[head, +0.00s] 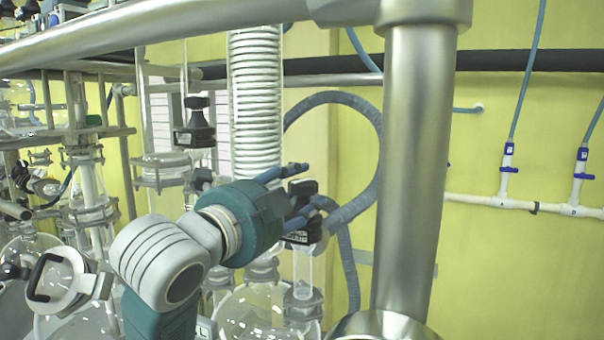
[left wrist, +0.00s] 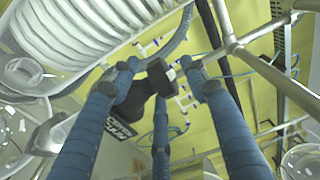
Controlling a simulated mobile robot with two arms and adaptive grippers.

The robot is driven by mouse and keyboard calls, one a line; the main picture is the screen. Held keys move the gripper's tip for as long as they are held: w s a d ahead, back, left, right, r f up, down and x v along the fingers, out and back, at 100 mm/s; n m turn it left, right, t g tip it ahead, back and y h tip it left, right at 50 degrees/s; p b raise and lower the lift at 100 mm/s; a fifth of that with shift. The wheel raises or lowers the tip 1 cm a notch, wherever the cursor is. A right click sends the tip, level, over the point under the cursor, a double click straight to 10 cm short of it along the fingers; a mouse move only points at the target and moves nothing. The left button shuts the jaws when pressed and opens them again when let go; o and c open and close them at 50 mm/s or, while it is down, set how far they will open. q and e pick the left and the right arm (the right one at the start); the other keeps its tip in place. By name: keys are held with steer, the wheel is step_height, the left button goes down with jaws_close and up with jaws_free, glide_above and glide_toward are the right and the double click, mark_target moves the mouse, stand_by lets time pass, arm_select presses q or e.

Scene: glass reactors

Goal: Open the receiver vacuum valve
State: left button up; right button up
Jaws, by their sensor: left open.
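A black valve (head: 303,187) with a dark knob sits on glass piping above a round glass vessel (head: 262,318). I take it for the receiver vacuum valve. My left gripper (head: 309,185) reaches it from the left, with its blue fingers open around the knob. The left wrist view shows the black valve (left wrist: 140,92) between the spread fingers of the left gripper (left wrist: 160,75). Whether any finger touches the valve I cannot tell. Part of the valve is hidden behind the fingers. My right gripper is not in view.
A white coiled condenser (head: 254,100) stands just behind the gripper. A ribbed grey hose (head: 372,150) loops to the right of the valve. A thick steel post (head: 412,170) stands close on the right. Another black valve (head: 197,130) and more glassware are at the left.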

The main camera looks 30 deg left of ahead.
arm_select(q)
steer(key=shift+w+d+f, duration=0.15)
steer(key=shift+w, duration=0.75)
steer(key=shift+s, duration=0.1)
jaws_close()
steer(key=shift+n+y, duration=0.3)
steer(key=shift+y, duration=0.2)
steer(key=n+g+y, duration=0.1)
steer(key=n+y, duration=0.1)
steer(key=y, duration=0.1)
steer(key=n+y, duration=0.2)
steer(key=y, duration=0.1)
steer(key=shift+d+n+g+y, duration=0.15)
steer(key=shift+n+g+y, duration=0.15)
steer(key=shift+g+y, duration=0.1)
steer(key=n+g+y, duration=0.4)
steer(key=y, duration=0.1)
steer(key=shift+n+y, duration=0.3)
steer(key=shift+y, duration=0.1)
steer(key=n+g+y, duration=0.1)
steer(key=n+g, duration=0.1)
steer(key=g, duration=0.1)
steer(key=n+g+y, duration=0.2)
steer(key=g, duration=0.1)
steer(key=shift+g+y, duration=0.3)
steer(key=shift+n+g+y, duration=0.4)
steer(key=shift+n+g, duration=2.1)
steer(key=shift+g, duration=0.9)
